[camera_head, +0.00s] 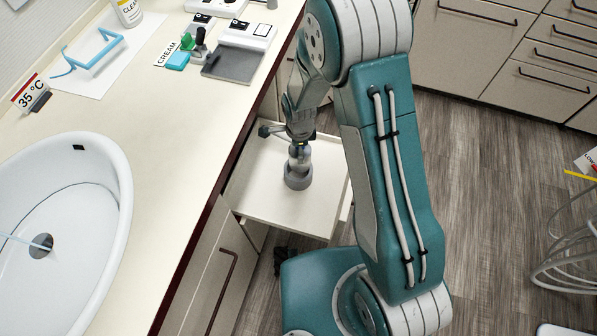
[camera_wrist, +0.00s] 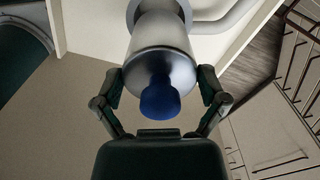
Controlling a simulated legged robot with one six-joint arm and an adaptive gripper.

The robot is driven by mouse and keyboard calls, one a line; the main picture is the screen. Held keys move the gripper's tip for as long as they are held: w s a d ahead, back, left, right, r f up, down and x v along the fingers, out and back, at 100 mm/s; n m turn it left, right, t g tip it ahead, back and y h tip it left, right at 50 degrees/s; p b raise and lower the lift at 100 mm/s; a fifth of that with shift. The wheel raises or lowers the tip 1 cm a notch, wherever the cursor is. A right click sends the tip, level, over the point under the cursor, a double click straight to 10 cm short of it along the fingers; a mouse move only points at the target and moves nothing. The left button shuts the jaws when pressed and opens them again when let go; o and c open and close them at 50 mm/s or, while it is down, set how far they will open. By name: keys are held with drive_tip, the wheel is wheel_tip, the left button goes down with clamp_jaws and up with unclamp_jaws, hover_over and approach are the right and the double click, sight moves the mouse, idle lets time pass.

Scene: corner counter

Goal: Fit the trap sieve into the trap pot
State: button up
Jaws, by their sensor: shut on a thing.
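The trap sieve, a pale metallic cylinder (camera_head: 301,161) with a blue knob (camera_wrist: 160,98), is in my gripper (camera_head: 300,143). In the wrist view the gripper's fingers (camera_wrist: 160,80) close on the sieve (camera_wrist: 158,45) from both sides, with the knob between them. The trap pot, a short grey round cup (camera_head: 298,182), stands on the pulled-out drawer directly below the sieve. The sieve's lower end meets the pot's opening in the head view. I cannot tell how deep it sits, as the far end is hidden in the wrist view.
The open white drawer (camera_head: 255,208) juts from under the counter (camera_head: 180,110). On the counter are a white sink (camera_head: 122,190), a grey tray (camera_head: 232,64), a blue bent rod (camera_head: 95,55) and a temperature sign (camera_head: 30,92). Coiled hoses (camera_head: 565,245) lie on the floor at right.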

sight(298, 166)
drive_tip(key=f, duration=0.5)
drive_tip(key=shift+a+f, duration=0.25)
drive_tip(key=shift+f, duration=2.1)
drive_tip(key=o, duration=0.9)
drive_tip(key=shift+f, duration=0.1)
drive_tip(key=shift+c, duration=0.2)
drive_tip(key=shift+f, duration=0.1)
